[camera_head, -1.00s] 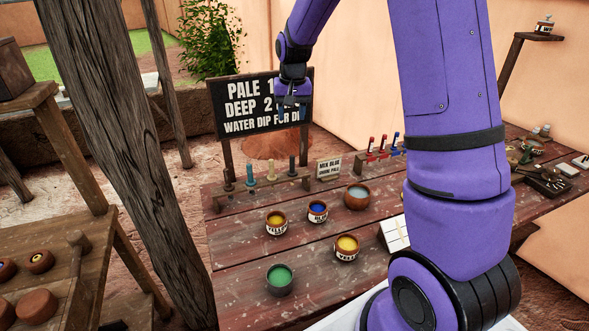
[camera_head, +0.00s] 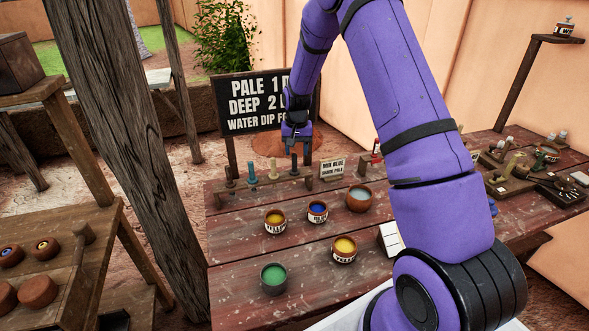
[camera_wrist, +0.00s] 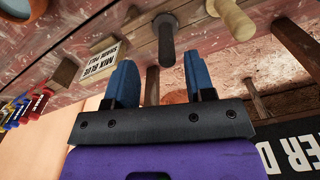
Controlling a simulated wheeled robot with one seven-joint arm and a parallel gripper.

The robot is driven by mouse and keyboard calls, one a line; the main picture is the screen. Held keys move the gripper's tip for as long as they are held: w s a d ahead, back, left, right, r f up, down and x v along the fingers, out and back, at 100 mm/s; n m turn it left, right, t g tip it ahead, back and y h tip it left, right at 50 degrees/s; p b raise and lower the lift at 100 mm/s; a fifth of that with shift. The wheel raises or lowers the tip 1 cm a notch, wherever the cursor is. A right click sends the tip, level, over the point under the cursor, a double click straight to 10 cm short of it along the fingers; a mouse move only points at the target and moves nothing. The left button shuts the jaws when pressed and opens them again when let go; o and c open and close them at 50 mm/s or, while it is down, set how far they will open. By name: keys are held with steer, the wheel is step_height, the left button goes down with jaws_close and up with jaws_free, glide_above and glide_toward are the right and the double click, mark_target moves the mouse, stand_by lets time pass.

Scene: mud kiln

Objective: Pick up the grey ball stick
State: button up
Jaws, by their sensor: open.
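A dark grey stick (camera_head: 294,164) stands upright at the right part of a low wooden rack (camera_head: 262,184) on the table. It also shows in the wrist view (camera_wrist: 166,40), beyond my fingertips and roughly in line with the gap between them. My gripper (camera_head: 296,146) is just above this stick in the head view. In the wrist view my gripper (camera_wrist: 160,62) is open, with two blue fingers apart and nothing held between them.
A pale yellow stick (camera_head: 273,169), a bluish stick (camera_head: 252,172) and another dark stick (camera_head: 229,176) share the rack. A mix sign (camera_head: 332,168) stands to the right. Paint pots, including a blue one (camera_head: 317,210), sit in front. A black price board (camera_head: 255,104) stands behind.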

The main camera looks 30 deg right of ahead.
mark_target(294, 171)
steer(key=shift+w+a+f, duration=0.1)
steer(key=shift+w+f, duration=0.1)
steer(key=shift+f, duration=1.15)
steer(key=shift+w+a+f, duration=0.1)
steer(key=shift+w+f, duration=0.05)
steer(key=shift+f, duration=1.2)
steer(key=shift+c, duration=0.4)
jaws_close()
